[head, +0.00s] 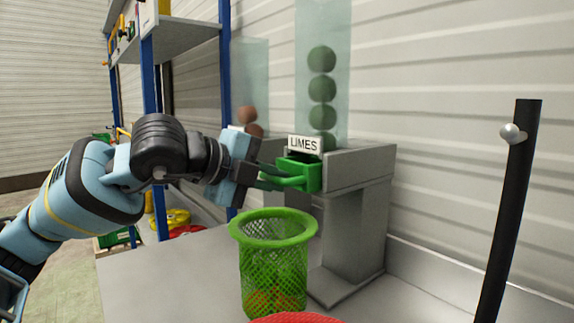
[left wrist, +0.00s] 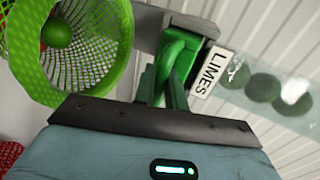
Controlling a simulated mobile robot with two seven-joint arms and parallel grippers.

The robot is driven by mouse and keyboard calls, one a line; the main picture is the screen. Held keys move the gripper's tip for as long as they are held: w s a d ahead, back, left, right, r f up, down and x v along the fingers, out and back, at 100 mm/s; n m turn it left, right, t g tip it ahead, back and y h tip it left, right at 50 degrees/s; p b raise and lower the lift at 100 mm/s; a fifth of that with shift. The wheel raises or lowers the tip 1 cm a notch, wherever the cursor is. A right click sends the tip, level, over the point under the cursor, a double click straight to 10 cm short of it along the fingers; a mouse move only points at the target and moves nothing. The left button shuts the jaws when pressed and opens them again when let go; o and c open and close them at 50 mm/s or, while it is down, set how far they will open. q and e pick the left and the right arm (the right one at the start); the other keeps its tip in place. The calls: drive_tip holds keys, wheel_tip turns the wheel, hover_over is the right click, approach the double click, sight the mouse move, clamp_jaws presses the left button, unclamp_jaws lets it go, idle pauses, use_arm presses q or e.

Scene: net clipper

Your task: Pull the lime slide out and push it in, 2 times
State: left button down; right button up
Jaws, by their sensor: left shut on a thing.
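The lime slide (head: 304,172) is a green block with a handle, set in the grey dispenser (head: 355,200) under a "LIMES" label (head: 304,144). My left gripper (head: 268,177) is shut on its green handle. In the left wrist view the slide (left wrist: 180,50) shows between the fingers (left wrist: 160,92), partly hidden by the gripper body. Limes (head: 322,88) are stacked in a clear tube above the dispenser. A green mesh basket (head: 273,228) stands below the slide, with a green fruit (left wrist: 56,33) inside it in the left wrist view. My right gripper is not in view.
A second clear tube with brownish fruit (head: 248,114) stands behind my left gripper. A shelf rack with blue posts (head: 151,110) is at the left. A black post (head: 508,210) rises at the right. A red object (head: 296,318) lies at the bottom edge.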

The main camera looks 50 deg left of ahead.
sight(283, 170)
use_arm(q)
drive_tip(key=w+p, duration=0.1)
drive_tip(key=w+r+p, duration=0.1)
drive_tip(key=p, duration=0.1)
drive_tip(key=shift+w+r+p, duration=0.15)
drive_tip(key=shift+w+p, duration=0.15)
drive_tip(key=shift+w, duration=0.1)
drive_tip(key=shift+f, duration=0.2)
drive_tip(key=c, duration=1.5)
unclamp_jaws()
drive_tip(key=shift+a, duration=0.1)
drive_tip(key=shift+o, duration=0.5)
drive_tip(key=shift+s+f, duration=0.1)
drive_tip(key=shift+f, duration=0.15)
